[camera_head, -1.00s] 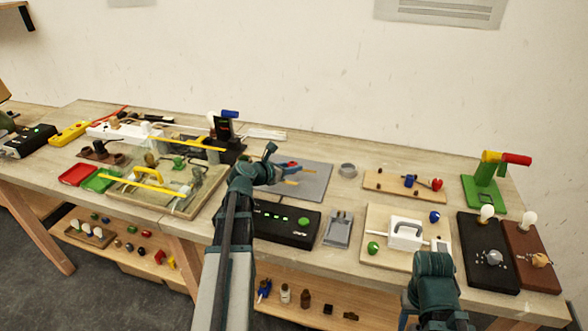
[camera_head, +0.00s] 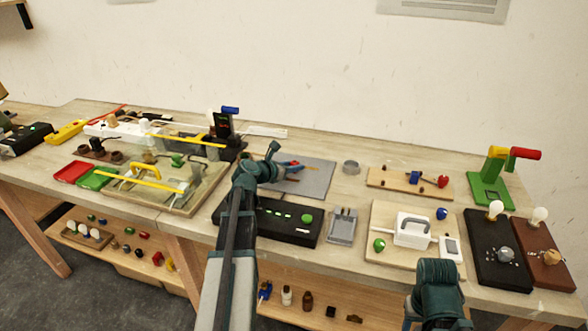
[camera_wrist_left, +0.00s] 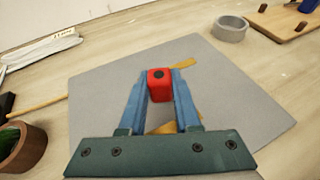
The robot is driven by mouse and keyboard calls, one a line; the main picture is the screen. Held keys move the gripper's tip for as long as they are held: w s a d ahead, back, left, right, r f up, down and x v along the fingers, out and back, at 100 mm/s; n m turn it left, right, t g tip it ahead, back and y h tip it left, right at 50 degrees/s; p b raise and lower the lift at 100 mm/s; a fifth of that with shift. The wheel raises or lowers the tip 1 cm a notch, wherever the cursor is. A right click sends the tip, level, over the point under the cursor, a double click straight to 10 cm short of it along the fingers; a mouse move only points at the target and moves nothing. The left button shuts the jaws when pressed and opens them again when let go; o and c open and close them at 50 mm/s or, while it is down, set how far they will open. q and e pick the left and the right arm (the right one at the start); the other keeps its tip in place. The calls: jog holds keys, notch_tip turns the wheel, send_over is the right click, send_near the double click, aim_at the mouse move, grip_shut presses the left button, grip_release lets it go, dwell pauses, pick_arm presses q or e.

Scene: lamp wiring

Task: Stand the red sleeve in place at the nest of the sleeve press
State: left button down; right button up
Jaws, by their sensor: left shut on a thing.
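My left gripper (camera_wrist_left: 159,84) is shut on the red sleeve (camera_wrist_left: 158,86), a small red block with a dark hole in its top. It holds the sleeve between two blue fingers, over a grey mat (camera_wrist_left: 100,90). In the head view the left gripper (camera_head: 292,165) and the sleeve look small over the mat (camera_head: 318,178). A green stand (camera_head: 491,187) with a yellow part and a red handle (camera_head: 525,153), probably the sleeve press, is at the far right. Its nest is too small to make out. My right arm shows at bottom right, but its gripper does not.
Tan strips (camera_wrist_left: 186,65) lie on the mat. A grey ring (camera_head: 351,167) and a wooden board (camera_head: 405,183) with blue and red parts lie between mat and green stand. A black box (camera_head: 275,226) with a green button and a white-handled device (camera_head: 412,230) stand in front.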

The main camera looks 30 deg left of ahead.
pick_arm(q)
jog(key=shift+f, duration=0.2)
jog(key=c, duration=0.6)
grip_release()
jog(key=shift+r, duration=0.15)
